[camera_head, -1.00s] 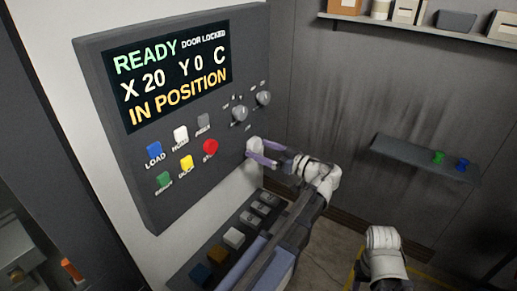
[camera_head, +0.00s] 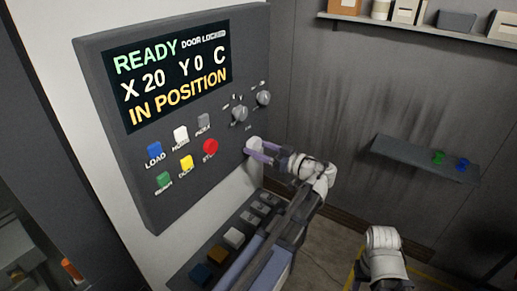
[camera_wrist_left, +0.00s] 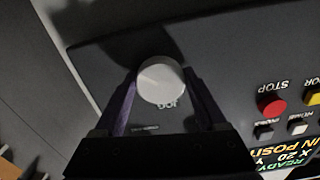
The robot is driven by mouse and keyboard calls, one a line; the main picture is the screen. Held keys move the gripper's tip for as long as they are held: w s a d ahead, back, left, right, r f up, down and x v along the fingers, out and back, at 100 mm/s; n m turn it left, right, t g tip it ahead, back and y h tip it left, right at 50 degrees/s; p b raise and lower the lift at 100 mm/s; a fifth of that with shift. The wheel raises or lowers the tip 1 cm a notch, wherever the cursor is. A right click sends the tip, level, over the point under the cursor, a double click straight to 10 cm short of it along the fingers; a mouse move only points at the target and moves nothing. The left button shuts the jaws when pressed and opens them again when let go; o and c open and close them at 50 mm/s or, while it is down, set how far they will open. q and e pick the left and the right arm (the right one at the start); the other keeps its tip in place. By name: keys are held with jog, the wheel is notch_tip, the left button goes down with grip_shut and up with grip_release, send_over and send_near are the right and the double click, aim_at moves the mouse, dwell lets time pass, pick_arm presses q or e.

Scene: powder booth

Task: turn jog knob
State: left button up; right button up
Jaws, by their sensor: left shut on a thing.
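The jog knob is a pale grey round knob (camera_wrist_left: 161,80) on the dark control panel (camera_head: 160,215), with its label partly showing beside it in the left wrist view. In the head view the knob (camera_head: 254,144) sits at the panel's lower right, partly behind a fingertip. My left gripper (camera_head: 258,151) is shut on it, one purple finger on each side, as the left wrist view shows (camera_wrist_left: 160,92). The panel's screen (camera_head: 177,75) reads READY, DOOR LOCKED, X 20, Y 0, C and IN POSITION.
Two smaller grey knobs (camera_head: 239,114) (camera_head: 263,98) sit above the jog knob. A red STOP button (camera_head: 210,146) and several coloured buttons are to its left. A lower row of blocks (camera_head: 233,238) lies under my left arm. A wall shelf (camera_head: 425,160) is at the right.

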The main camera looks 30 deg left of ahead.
pick_arm(q)
jog(key=c, duration=0.4)
jog(key=shift+o, duration=0.2)
jog(key=shift+m, duration=0.3)
jog(key=m, duration=0.5)
jog(key=shift+s+m, duration=0.1)
jog(key=shift+m, duration=0.2)
jog(key=m, duration=0.6)
jog(key=shift+r, duration=0.15)
jog(key=m, duration=0.6)
jog(key=shift+s+m, duration=0.1)
jog(key=shift+m, duration=0.3)
jog(key=m, duration=0.6)
jog(key=shift+r+m+p, duration=0.15)
jog(key=shift+m+p, duration=0.15)
jog(key=shift+m, duration=0.1)
